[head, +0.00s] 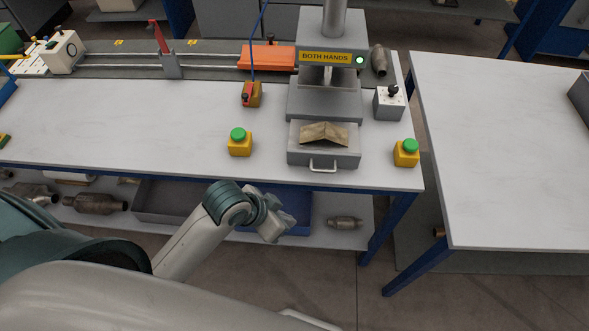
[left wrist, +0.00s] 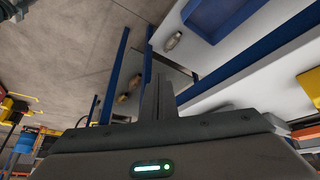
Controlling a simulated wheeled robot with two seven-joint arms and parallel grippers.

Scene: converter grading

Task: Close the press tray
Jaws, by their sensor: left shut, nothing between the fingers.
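The press (head: 326,80) stands at the right part of the workbench, with a yellow "BOTH HANDS" sign and a lit green lamp. Its tray (head: 342,158) is pulled out at the front, with a metal handle (head: 323,167) on its front face. A brownish bent metal piece (head: 325,134) lies in the tray. My left gripper (head: 283,232) is in front of the bench, below and left of the tray and apart from it. In the left wrist view its fingers (left wrist: 157,98) are together and empty. My right gripper is not in view.
Two yellow boxes with green buttons, left (head: 239,144) and right (head: 406,154), flank the tray. A grey switch box (head: 389,104) stands beside the press. A shelf below holds a blue bin (head: 297,212) and several metal converters. A second table (head: 500,150) is at right.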

